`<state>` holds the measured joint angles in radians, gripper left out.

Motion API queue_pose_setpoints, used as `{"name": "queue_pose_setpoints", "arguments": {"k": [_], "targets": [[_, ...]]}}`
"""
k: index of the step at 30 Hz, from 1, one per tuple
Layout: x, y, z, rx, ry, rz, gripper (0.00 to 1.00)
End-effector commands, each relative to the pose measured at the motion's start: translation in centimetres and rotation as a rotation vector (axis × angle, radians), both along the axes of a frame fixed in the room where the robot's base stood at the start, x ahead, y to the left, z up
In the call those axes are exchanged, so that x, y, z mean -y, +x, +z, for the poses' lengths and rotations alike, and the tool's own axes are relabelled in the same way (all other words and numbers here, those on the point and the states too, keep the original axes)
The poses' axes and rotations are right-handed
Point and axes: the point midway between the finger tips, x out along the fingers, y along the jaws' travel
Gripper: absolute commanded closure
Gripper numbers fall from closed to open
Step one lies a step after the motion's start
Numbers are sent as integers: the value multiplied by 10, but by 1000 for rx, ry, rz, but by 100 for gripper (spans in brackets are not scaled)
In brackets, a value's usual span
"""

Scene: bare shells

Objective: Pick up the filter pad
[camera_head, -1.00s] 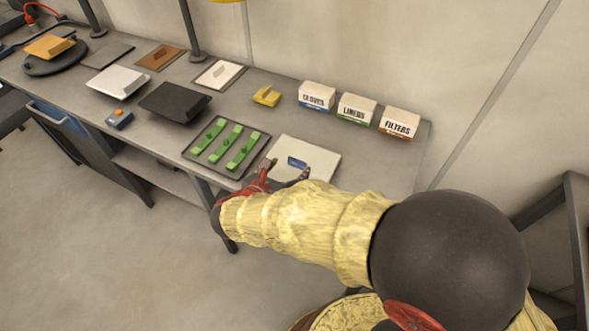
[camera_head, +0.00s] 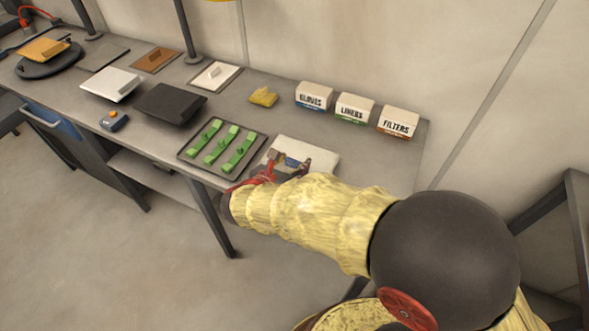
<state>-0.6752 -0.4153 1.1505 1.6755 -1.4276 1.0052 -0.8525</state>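The fingers and forearm hide the front of the pad.
A dark tray (camera_head: 186,154) with green bars is left of the pad. Boxes marked gloves (camera_head: 313,95), liners (camera_head: 354,107) and filters (camera_head: 397,122) stand behind.

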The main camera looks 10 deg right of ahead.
Motion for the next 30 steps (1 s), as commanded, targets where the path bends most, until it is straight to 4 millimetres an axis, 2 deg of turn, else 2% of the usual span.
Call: {"name": "queue_pose_setpoints", "arguments": {"k": [14, 23, 30], "targets": [[0, 0, 0, 0, 0, 0, 80], [0, 0, 2, 0, 0, 0, 81], [0, 0, 21, 0, 0, 0, 81]]}}
